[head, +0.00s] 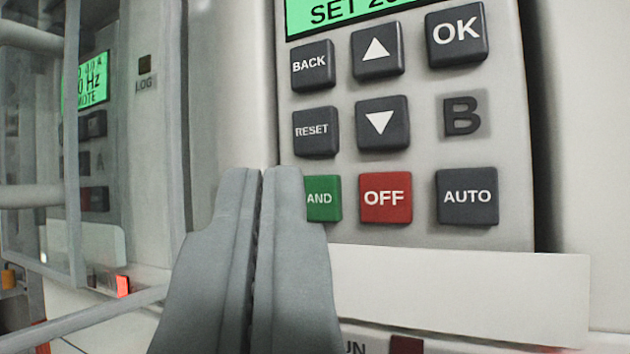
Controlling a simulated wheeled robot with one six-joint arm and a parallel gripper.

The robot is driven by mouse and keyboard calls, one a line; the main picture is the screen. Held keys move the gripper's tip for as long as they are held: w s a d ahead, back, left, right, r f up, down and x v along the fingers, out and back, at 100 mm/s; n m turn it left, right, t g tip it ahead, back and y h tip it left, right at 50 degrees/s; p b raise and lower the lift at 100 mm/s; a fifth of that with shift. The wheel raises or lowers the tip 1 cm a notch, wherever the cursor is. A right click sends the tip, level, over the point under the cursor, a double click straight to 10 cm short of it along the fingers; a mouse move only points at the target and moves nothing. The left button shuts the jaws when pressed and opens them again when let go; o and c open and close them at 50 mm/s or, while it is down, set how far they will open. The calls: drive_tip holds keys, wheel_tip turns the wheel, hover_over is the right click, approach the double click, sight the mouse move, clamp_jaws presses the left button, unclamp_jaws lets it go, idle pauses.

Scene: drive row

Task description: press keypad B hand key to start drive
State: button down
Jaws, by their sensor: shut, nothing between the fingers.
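Keypad B (462,226) fills the right half of the view, a pale panel with a raised dark letter B (462,115). Its green HAND key (324,199) is at the lower left of the keypad; only "AND" shows, the rest hidden behind my gripper (263,172). My gripper is shut and empty, its tips in front of the key's left edge. I cannot tell whether the tips touch the key. The red OFF key (386,197) and the dark AUTO key (467,197) sit to its right. The green display (390,10) above reads "SET 20", cut off.
Dark BACK (312,66), RESET (315,131), arrow and OK (456,34) keys lie above. A blank pale plate (450,296) is below. At left, another keypad with letter A (98,162) stands behind a clear guard with grey rails (73,140).

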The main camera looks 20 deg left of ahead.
drive_tip(key=shift+w, duration=0.1)
drive_tip(key=shift+w, duration=0.3)
